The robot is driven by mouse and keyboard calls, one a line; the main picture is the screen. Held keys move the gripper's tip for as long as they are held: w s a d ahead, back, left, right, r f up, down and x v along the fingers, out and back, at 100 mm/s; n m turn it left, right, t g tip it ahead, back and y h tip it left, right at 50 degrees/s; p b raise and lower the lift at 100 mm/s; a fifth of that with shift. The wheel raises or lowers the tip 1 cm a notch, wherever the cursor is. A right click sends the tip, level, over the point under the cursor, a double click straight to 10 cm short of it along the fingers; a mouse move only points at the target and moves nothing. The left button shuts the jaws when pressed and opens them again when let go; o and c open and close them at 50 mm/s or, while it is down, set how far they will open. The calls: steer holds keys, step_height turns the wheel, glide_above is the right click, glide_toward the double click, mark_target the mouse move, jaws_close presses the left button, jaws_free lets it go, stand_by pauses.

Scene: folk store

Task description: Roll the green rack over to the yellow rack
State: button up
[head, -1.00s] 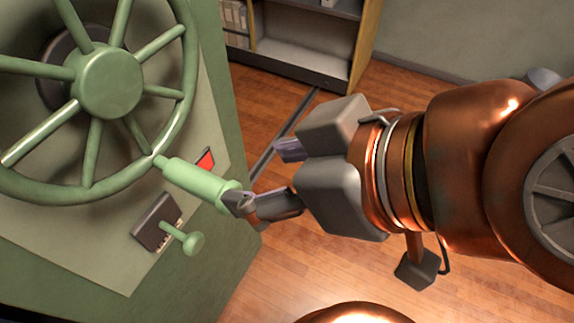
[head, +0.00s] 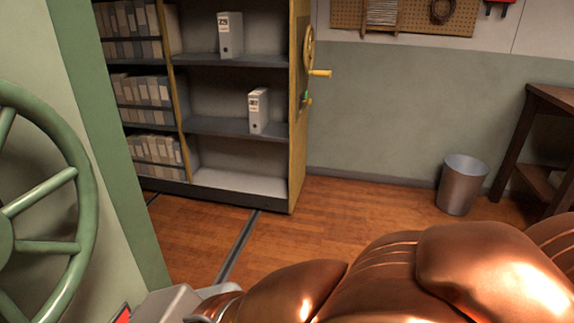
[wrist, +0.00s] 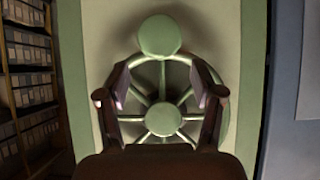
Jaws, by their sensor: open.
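The green rack's end panel (head: 105,130) fills the left of the head view, with part of its spoked green wheel (head: 75,215). The wrist view shows the wheel's hub (wrist: 163,119) and the round end of its grip handle (wrist: 159,36) pointing at the camera. My gripper (wrist: 160,94) is open, its fingers spread in front of the wheel; the handle end appears above and between the fingertips. The fingers are out of the head view. The yellow rack (head: 299,150) stands beyond, across a gap, with a yellow wheel (head: 308,48) seen nearly edge-on.
A floor rail (head: 238,245) runs across the open wood floor between the racks. The yellow rack's shelves hold files and two upright binders (head: 259,111). A metal bin (head: 462,185) and a wooden table (head: 545,130) stand right. A blue-grey surface (wrist: 290,90) is right of the green panel.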

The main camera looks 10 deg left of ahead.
steer(key=shift+b+x, duration=0.55)
steer(key=shift+x, duration=2.7)
jaws_close()
